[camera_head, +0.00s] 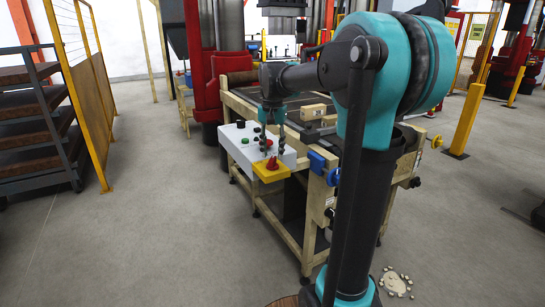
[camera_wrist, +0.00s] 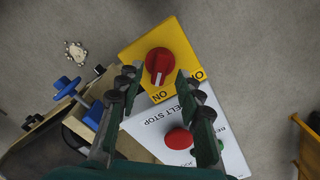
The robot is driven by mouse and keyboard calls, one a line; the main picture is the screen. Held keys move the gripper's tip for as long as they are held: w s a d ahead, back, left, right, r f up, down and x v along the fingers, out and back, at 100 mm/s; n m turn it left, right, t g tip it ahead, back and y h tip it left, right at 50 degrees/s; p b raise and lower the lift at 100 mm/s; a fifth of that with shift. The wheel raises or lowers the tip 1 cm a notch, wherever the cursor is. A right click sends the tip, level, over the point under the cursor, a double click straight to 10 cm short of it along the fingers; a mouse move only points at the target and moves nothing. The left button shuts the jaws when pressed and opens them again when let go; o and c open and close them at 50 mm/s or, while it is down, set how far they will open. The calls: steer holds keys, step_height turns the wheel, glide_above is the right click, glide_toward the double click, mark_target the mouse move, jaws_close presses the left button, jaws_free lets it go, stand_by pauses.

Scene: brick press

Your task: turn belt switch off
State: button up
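The belt switch is a red rotary knob (camera_wrist: 159,61) on a yellow plate (camera_wrist: 186,42), which also shows in the head view (camera_head: 272,174). Its white mark points towards the lower "ON" label, and an "OFF" label sits to the right. My gripper (camera_wrist: 156,77) is open, with one fingertip on each side of the knob's lower part in the wrist view. In the head view my gripper (camera_head: 273,148) hangs over the control box, just above the knob (camera_head: 271,163). I cannot tell whether the fingers touch the knob.
A white control box (camera_head: 240,148) with a red "belt stop" button (camera_wrist: 178,138) and other buttons adjoins the yellow plate. Blue hand knobs (camera_wrist: 67,86) stick out from the conveyor frame beside it. A yellow fence (camera_head: 85,80) stands left; the floor between is clear.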

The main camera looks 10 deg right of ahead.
steer(key=shift+f, duration=1.15)
steer(key=shift+c, duration=0.6)
jaws_close()
